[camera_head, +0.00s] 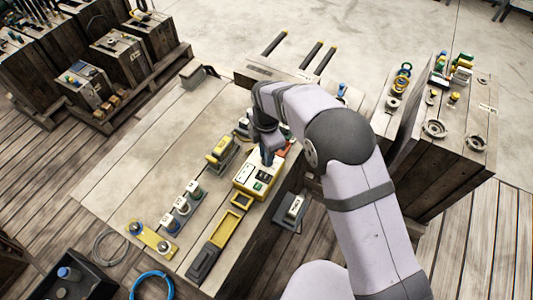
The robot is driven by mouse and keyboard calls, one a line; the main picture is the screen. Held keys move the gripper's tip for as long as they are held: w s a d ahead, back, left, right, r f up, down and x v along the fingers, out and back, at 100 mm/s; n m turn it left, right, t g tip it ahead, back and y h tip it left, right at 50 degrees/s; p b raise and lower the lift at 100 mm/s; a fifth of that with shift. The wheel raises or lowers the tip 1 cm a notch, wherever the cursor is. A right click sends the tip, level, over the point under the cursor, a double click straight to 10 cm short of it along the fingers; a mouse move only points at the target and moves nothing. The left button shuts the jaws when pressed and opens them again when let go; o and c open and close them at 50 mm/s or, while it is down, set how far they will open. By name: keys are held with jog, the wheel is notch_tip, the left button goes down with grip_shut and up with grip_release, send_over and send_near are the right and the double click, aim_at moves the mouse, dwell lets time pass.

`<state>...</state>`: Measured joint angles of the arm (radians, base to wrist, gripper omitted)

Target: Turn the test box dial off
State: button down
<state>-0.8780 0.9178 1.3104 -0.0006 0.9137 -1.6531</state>
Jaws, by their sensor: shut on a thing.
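The test box (243,183) is a yellow case with a pale top panel, near the right edge of the wooden table. Its panel shows dark and green parts and small labels, too small to read. My gripper (267,160) points down onto the far end of this panel and is shut there on the dial. The dial itself is hidden by the fingers, so its setting cannot be seen.
A yellow-topped block (220,147) stands left of the test box. A yellow and grey tray (224,229) lies in front of the box. The table's left half (135,160) is clear.

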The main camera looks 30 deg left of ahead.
jog(key=n, duration=0.6)
jog(key=shift+a+r+n, duration=0.1)
jog(key=shift+n, duration=0.3)
dwell(0.3)
jog(key=c, duration=1.5)
grip_release()
jog(key=shift+c, duration=0.2)
jog(key=shift+r+b, duration=0.9)
jog(key=shift+r, duration=2.75)
